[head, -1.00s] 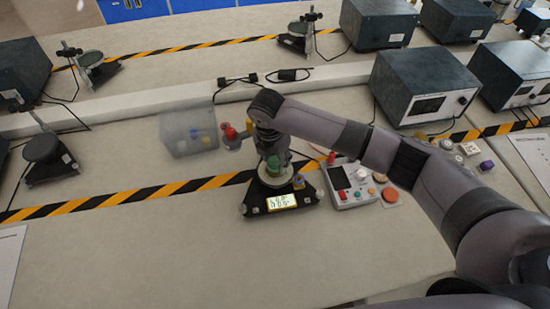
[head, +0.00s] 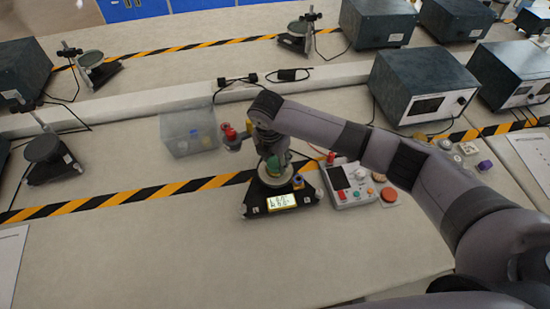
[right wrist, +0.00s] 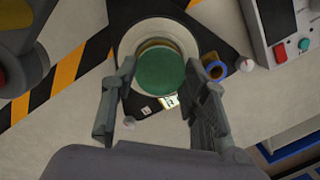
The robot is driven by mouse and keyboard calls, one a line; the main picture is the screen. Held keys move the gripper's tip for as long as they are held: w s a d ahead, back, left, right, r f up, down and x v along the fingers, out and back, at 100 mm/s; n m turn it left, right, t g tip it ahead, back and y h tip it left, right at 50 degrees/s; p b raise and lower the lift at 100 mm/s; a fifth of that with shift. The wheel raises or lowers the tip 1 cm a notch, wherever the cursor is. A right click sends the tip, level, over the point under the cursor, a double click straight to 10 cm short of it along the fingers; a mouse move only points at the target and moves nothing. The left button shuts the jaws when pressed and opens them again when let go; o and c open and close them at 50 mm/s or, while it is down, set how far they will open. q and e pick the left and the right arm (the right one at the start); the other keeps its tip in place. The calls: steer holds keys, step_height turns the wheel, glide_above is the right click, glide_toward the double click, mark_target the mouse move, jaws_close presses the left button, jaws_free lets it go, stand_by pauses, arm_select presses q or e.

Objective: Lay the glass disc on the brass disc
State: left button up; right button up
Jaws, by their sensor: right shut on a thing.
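A green disc (right wrist: 161,71), which looks like the glass disc, sits between the two fingers of my right gripper (right wrist: 160,78). The gripper is shut on it; in the head view the gripper (head: 272,168) is over the round pan of a small black instrument. A brass-coloured rim (right wrist: 153,44), likely the brass disc, shows just behind the green disc, above the pale round pan (right wrist: 130,42). The green disc overlaps most of the brass one; I cannot tell whether they touch. My left gripper is not in view.
The black instrument has a lit display (head: 281,201). A grey control box (head: 350,184) stands close on its right, with an orange disc (head: 390,195) beside it. A translucent bin (head: 188,132) is behind on the left.

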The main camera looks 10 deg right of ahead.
steer(key=shift+p, duration=0.35)
steer(key=shift+f, duration=0.5)
stand_by(1.2)
steer(key=o, duration=1.3)
step_height(320, 180, up, 7)
steer(key=p, duration=0.7)
